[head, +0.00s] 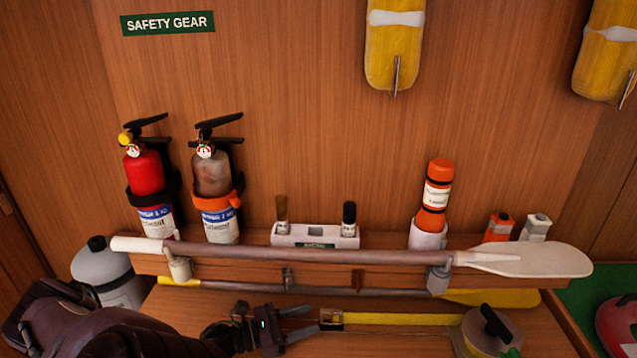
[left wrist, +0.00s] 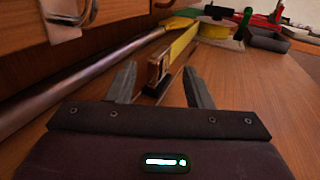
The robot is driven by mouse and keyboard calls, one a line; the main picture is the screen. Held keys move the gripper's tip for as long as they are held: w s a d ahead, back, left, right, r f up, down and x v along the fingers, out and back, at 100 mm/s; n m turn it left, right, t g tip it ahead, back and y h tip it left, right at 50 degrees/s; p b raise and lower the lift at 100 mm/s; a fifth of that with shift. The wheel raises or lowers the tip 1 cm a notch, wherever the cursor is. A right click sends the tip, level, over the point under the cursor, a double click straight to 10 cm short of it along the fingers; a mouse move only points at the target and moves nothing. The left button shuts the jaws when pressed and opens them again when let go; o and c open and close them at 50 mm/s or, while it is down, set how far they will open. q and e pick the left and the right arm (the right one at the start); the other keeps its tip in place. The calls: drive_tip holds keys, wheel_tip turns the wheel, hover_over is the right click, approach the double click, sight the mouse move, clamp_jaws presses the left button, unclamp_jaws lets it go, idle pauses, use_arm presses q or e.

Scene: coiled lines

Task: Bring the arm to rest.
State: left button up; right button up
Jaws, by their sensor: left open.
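My left gripper (head: 302,324) reaches in from the lower left of the head view, low over the wooden bench top. Its two fingers are apart and nothing is between them. In the left wrist view the open fingers (left wrist: 160,88) point toward the end fitting (left wrist: 156,70) of a yellow strap, which lies just beyond the fingertips. In the head view this fitting (head: 331,319) and the yellow strap (head: 400,319) lie to the right of the gripper. The strap runs to a round reel (head: 487,330). My right gripper is not in view.
A paddle (head: 350,257) rests in brackets along the shelf front; another shaft (head: 320,290) lies below it. Two extinguishers (head: 145,172) (head: 213,175), a white holder (head: 315,236) and an orange canister (head: 435,190) stand behind. A grey cylinder (head: 103,265) is beside my arm. A green surface (head: 590,285) is right.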

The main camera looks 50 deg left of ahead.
use_arm(q)
drive_tip(key=shift+v, duration=1.3)
drive_tip(key=shift+d+f, duration=0.1)
